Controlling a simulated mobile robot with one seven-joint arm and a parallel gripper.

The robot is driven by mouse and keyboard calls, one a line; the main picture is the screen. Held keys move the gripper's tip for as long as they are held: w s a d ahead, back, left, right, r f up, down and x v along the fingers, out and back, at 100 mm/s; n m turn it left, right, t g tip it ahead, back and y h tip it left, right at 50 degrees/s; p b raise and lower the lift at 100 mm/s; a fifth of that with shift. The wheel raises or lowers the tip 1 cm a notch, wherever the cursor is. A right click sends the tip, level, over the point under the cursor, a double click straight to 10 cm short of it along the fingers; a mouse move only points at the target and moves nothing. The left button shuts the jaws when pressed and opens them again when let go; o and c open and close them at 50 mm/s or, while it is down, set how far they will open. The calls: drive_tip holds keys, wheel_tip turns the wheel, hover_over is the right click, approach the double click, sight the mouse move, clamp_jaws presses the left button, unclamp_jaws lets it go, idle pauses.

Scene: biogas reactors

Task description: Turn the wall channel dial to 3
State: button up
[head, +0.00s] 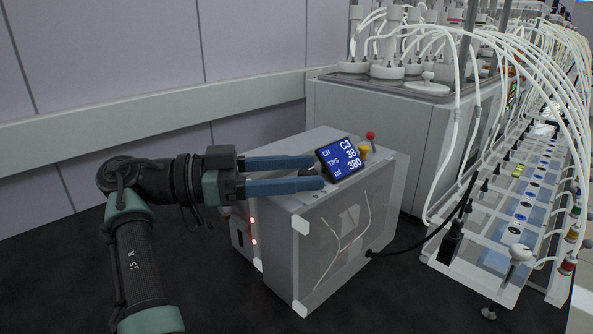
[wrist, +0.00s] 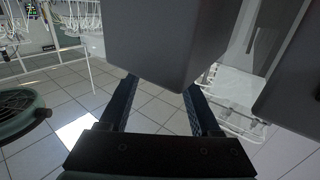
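I cannot make out a wall channel dial or its pointer in either view. A blue display (head: 341,159) on the light grey box (head: 335,218) reads C3, with 38 and 380 below. My gripper (head: 317,171) points right at the box's top, beside the display's left edge. Its two blue fingers are apart. A small dark shape shows between the fingertips; I cannot tell what it is. In the wrist view, a dark grey block (wrist: 160,40) fills the space ahead of and partly between my fingers (wrist: 160,88); I cannot tell whether they touch it.
A red knob (head: 370,135) and a yellow knob (head: 363,151) stand behind the display. A larger grey cabinet (head: 375,125) with reactor vessels stands behind the box. White tubes (head: 540,75) run to a rack at right. Dark floor (head: 400,300) is clear in front.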

drive_tip(key=shift+a, duration=0.1)
drive_tip(key=s+a, duration=0.2)
drive_tip(key=a, duration=0.9)
drive_tip(key=shift+a+b, duration=0.3)
drive_tip(key=shift+a, duration=0.05)
